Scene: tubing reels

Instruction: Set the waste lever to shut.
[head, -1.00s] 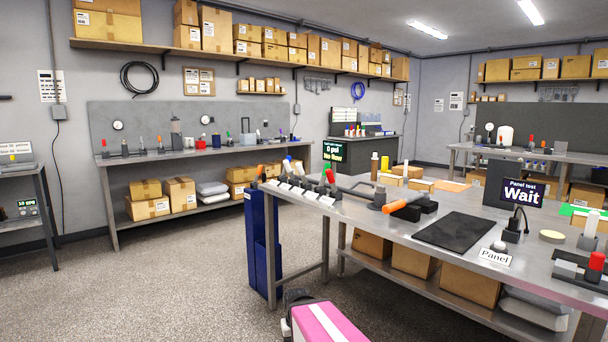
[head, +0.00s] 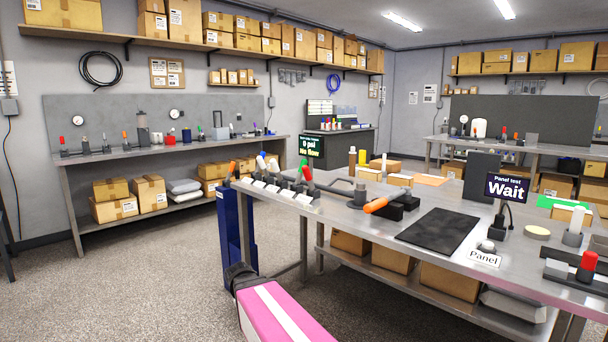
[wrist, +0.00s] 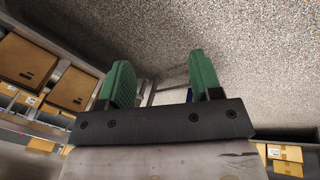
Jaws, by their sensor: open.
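A larger orange handle (head: 376,205) lies tilted on a dark block farther right. My gripper (wrist: 160,62) is open in the wrist view, its green fingers apart with nothing between them. It hangs over the floor, clear of the levers.
The near bench (head: 350,228) has a black mat (head: 440,230), a "Panel" card (head: 485,259) and a screen reading "Wait" (head: 508,188). Another screen (head: 312,146) reads "0 psi, No flow". The floor to the left (head: 110,285) is open.

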